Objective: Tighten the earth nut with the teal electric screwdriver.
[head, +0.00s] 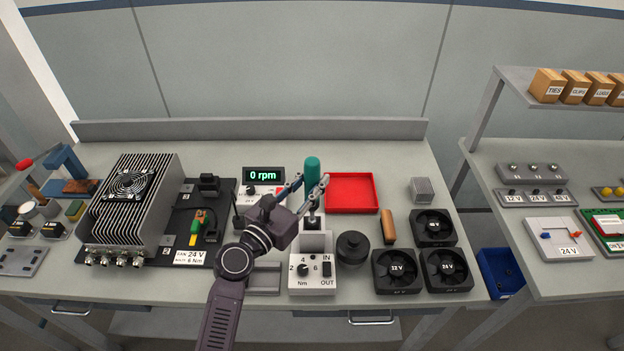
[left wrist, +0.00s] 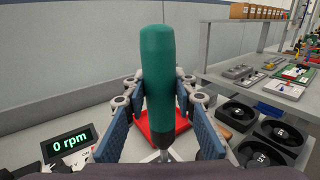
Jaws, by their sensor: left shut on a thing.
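The teal electric screwdriver (head: 312,168) stands upright above a grey holder (head: 315,240) in the head view. Its teal body (left wrist: 157,80) fills the middle of the left wrist view, with a thin shank below it. My left gripper (head: 311,187) is shut on the screwdriver, with its blue finger pads (left wrist: 160,120) on either side. I cannot tell whether the tip still sits in the holder. A green-yellow part with red (head: 197,226) is on the black plate beside the finned unit (head: 130,205). The earth nut is too small to make out. My right gripper is not in view.
A torque box (head: 313,284) marked 2, 4, 6 Nm and IN/OUT stands in front of the holder. A display (head: 264,175) reads 0 rpm. A red tray (head: 352,192) lies behind right. A black round part (head: 352,248) and several black fans (head: 397,270) stand right.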

